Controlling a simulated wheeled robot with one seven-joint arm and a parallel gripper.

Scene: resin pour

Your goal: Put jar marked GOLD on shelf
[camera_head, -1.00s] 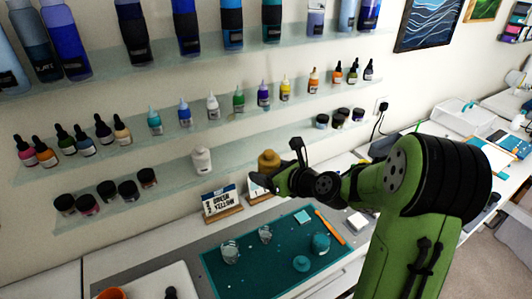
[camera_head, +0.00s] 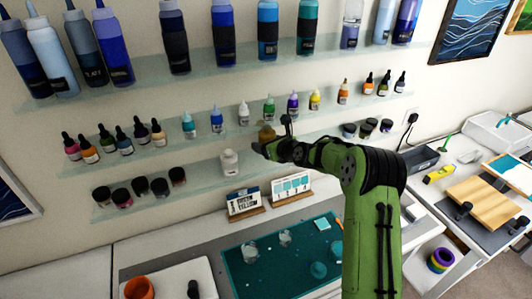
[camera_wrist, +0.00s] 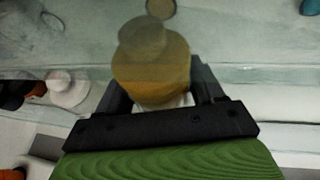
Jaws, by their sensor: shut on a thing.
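The gold jar (camera_head: 266,133) is an ochre, round jar held in my gripper (camera_head: 264,148). In the head view it appears above and right of the white jar (camera_head: 229,162), in front of the wall shelves. In the wrist view the gold jar (camera_wrist: 150,72) sits between the fingers of my gripper (camera_wrist: 155,98), which are shut on it. A pale glass shelf edge crosses close to its upper part there; I cannot tell whether they touch. The lowest glass shelf (camera_head: 200,184) carries the white jar. No GOLD marking is readable.
The middle glass shelf (camera_head: 170,152) holds several small dropper bottles. Several dark-lidded jars (camera_head: 140,187) stand on the lowest shelf's left; more jars (camera_head: 367,128) stand at right. Below are card stands (camera_head: 290,187) and a teal mat (camera_head: 260,268) with cups. The lowest shelf has a clear stretch left of the white jar.

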